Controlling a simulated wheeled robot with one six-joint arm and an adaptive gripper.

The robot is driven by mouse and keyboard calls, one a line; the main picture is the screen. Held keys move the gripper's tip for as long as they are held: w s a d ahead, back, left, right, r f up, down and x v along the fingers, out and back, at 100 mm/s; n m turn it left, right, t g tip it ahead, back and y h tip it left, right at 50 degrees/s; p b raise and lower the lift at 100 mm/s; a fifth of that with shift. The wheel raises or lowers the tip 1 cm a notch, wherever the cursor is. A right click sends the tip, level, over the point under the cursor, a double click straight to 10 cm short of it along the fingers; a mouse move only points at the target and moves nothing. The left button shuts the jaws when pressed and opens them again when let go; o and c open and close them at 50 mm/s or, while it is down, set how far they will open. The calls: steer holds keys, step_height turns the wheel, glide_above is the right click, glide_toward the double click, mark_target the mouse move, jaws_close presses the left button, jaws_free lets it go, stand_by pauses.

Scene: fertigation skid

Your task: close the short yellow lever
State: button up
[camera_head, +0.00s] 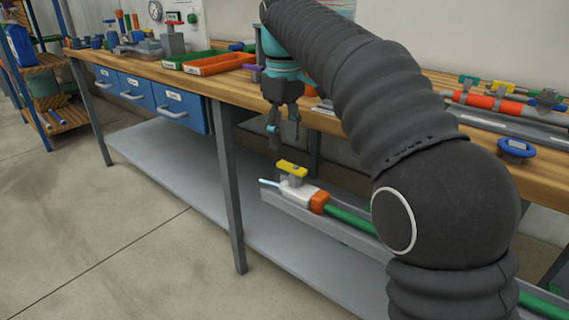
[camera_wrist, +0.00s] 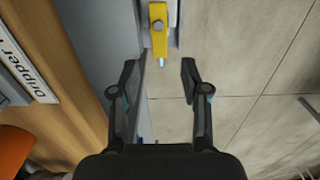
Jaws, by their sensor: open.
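The short yellow lever (camera_head: 291,168) sits on top of a white valve body (camera_head: 297,189) with an orange collar (camera_head: 318,202) and a green pipe (camera_head: 350,217). A pale blue piece or stream (camera_head: 269,182) shows at the valve's free end. In the wrist view the yellow lever (camera_wrist: 158,32) lies at the top middle, roughly in line with the rail below it. My gripper (camera_head: 283,136) is open and empty, above the lever and apart from it. In the wrist view its fingertips (camera_wrist: 160,72) are spread, with the lever beyond them.
A wooden bench (camera_head: 360,123) runs behind, with a leg (camera_head: 231,180) left of the valve. A grey rail (camera_head: 330,226) carries the pipe. The bench holds a yellow handle (camera_head: 500,87) and a blue round handle (camera_head: 516,148). The floor (camera_head: 110,240) in front is clear.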

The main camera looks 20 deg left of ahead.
mark_target(284, 163)
steer(key=shift+f+b, duration=0.55)
steer(key=shift+f, duration=2.05)
jaws_close()
